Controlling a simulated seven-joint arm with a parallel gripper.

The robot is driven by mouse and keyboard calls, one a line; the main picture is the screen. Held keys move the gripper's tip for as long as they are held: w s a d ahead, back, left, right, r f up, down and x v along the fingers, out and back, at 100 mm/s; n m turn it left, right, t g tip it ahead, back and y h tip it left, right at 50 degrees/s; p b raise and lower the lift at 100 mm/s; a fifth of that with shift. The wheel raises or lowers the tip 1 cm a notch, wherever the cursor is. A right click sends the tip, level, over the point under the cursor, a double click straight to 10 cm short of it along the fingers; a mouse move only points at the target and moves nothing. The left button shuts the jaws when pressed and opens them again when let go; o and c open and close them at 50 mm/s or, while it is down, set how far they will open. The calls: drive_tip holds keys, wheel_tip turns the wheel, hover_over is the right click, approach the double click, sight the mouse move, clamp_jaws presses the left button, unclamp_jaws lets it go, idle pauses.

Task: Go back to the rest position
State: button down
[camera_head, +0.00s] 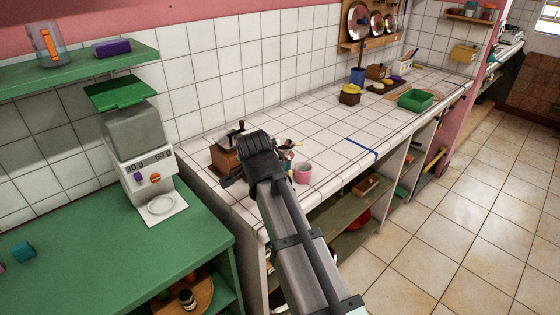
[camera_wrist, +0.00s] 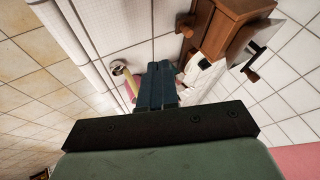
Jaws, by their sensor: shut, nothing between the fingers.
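My gripper (camera_wrist: 157,84) shows in the wrist view with its two dark fingers together and nothing between them. In the head view my arm reaches up from the bottom over the white tiled counter (camera_head: 330,125), and its end is beside a wooden coffee grinder (camera_head: 224,157). The grinder also shows in the wrist view (camera_wrist: 228,22), to the upper right of the fingers. A pink cup (camera_head: 303,174) stands on the counter just right of my arm. My fingertips are hard to make out in the head view.
A green bench (camera_head: 100,245) with a white scale (camera_head: 152,185) is at the left. A green shelf (camera_head: 75,73) hangs above it. A green tray (camera_head: 415,99) and small pots stand farther along the counter. Open shelves (camera_head: 345,215) lie below the counter; tiled floor is free at the right.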

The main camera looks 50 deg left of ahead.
drive_tip(key=w+d+f+h, duration=0.2)
drive_tip(key=w+d+f, duration=0.7)
drive_tip(key=w+d, duration=0.3)
drive_tip(key=w+d+f+h, duration=0.2)
drive_tip(key=w+d+f, duration=0.65)
drive_tip(key=d, duration=0.55)
drive_tip(key=w+d+f+g+h, duration=0.1)
drive_tip(key=d+f, duration=0.4)
drive_tip(key=d, duration=0.6)
drive_tip(key=w+d+f+m+g, duration=0.1)
drive_tip(key=d+f, duration=0.4)
drive_tip(key=d, duration=0.6)
drive_tip(key=w+d+f+g+h, duration=0.1)
drive_tip(key=d+f, duration=0.4)
drive_tip(key=d, duration=0.6)
drive_tip(key=s+d+f+g, duration=0.1)
drive_tip(key=s+d+f, duration=0.2)
drive_tip(key=d, duration=0.3)
drive_tip(key=s+d+f+g, duration=0.1)
drive_tip(key=s+d+f, duration=0.15)
drive_tip(key=d, duration=0.45)
drive_tip(key=s+f+g, duration=0.3)
drive_tip(key=s+f, duration=0.7)
drive_tip(key=s, duration=0.5)
drive_tip(key=s+f+g, duration=0.3)
drive_tip(key=s+f, duration=0.7)
drive_tip(key=s, duration=0.4)
drive_tip(key=shift+s+a, duration=0.35)
drive_tip(key=shift+s, duration=0.05)
drive_tip(key=shift+f, duration=0.1)
